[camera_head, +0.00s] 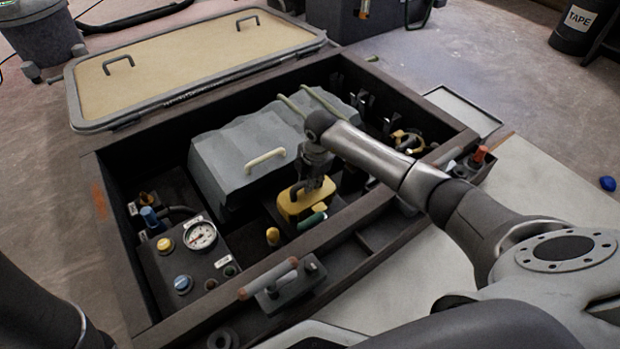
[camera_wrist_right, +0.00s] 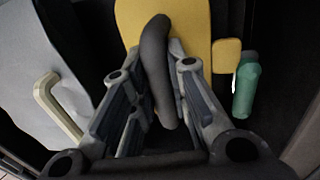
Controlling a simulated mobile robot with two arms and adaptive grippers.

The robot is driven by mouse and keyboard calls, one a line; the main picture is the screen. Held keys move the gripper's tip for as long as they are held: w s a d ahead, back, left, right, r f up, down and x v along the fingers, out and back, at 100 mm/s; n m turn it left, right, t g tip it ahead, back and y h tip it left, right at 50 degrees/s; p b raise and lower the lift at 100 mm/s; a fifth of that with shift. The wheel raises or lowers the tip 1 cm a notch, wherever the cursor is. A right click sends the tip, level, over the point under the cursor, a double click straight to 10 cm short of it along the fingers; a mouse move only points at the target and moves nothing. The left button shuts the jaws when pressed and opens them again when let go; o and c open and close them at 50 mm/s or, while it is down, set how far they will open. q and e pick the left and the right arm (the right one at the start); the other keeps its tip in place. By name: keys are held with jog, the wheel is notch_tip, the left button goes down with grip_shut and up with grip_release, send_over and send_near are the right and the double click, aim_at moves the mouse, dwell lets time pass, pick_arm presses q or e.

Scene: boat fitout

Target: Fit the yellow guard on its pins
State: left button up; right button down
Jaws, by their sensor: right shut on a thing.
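The yellow guard (camera_head: 305,205) is in the open dark engine box, to the right of the grey engine cover. It has a dark curved handle, which shows in the right wrist view (camera_wrist_right: 155,70). My right gripper (camera_head: 313,182) comes down over the guard from above, its fingers shut on that handle. The guard's yellow plate (camera_wrist_right: 195,30) shows beyond the fingers. I cannot see the pins, nor tell whether the guard rests on them. My left gripper is out of view; part of my left arm shows at the lower left.
The grey cover (camera_head: 245,150) with a cream handle (camera_head: 265,160) stands beside the guard. A green-capped item (camera_wrist_right: 246,88) is close on its other side. A gauge panel (camera_head: 165,262) is at the left, and the box's front rim (camera_head: 330,235) runs close by. The hatch lid (camera_head: 190,62) lies open behind.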

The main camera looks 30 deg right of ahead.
jog(key=shift+f+b, duration=0.45)
jog(key=shift+f, duration=0.45)
jog(key=c, duration=1.3)
grip_release()
